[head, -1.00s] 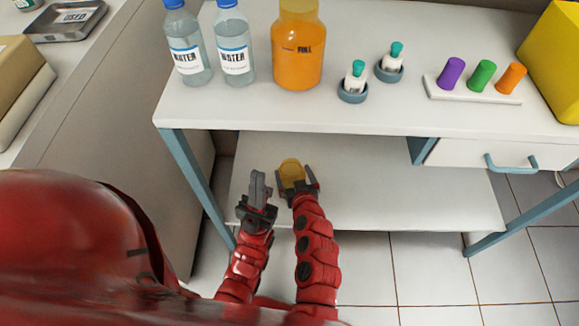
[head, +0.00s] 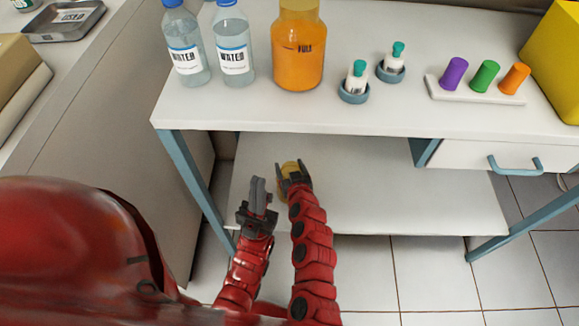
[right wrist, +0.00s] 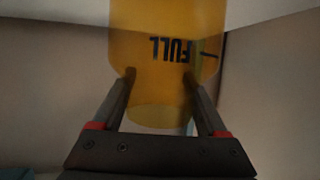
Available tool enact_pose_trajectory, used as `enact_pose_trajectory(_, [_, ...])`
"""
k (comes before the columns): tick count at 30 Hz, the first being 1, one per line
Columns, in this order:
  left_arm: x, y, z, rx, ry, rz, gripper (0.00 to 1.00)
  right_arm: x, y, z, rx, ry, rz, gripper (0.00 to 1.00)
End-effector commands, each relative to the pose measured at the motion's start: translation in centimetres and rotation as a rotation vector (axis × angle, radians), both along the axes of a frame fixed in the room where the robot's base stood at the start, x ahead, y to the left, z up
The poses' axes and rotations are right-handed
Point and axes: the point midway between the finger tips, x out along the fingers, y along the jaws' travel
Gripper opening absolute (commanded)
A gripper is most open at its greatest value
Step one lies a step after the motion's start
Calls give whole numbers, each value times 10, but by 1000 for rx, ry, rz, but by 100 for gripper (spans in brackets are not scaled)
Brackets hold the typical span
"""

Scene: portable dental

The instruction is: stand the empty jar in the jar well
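A see-through amber jar (right wrist: 165,60) is between the fingers of my right gripper (right wrist: 170,85) in the right wrist view. The fingers press on both sides of it, and its FULL mark shows upside down there. No filling shows in the part I see. In the head view the jar (head: 288,170) is partly hidden behind my right gripper (head: 294,172), in front of the table edge and above the lower shelf. My left gripper (head: 258,190) is beside it on the left, empty, with its fingers together. I cannot make out a jar well.
On the white table (head: 330,112) stand two water bottles (head: 233,50), an orange-filled jar (head: 298,50) marked FULL, two small teal-capped bottles (head: 356,76) in round holders, and a rack (head: 470,93) with coloured cylinders. The table's front centre is clear. A yellow box (head: 555,60) stands right.

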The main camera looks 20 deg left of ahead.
Motion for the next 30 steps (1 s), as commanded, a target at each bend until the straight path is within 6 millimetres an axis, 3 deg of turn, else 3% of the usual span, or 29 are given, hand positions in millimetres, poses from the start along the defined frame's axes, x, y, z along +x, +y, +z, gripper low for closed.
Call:
enact_pose_trajectory(1, [0, 0, 0, 0, 0, 0, 0, 0, 0, 0, -1, 1, 0, 57])
enact_pose_trajectory(9, [0, 0, 0, 0, 0, 0, 0, -1, 0, -1, 0, 1, 1, 10])
enact_pose_trajectory(30, [0, 0, 24, 0, 0, 0, 0, 0, 0, 26, 0, 0, 0, 10])
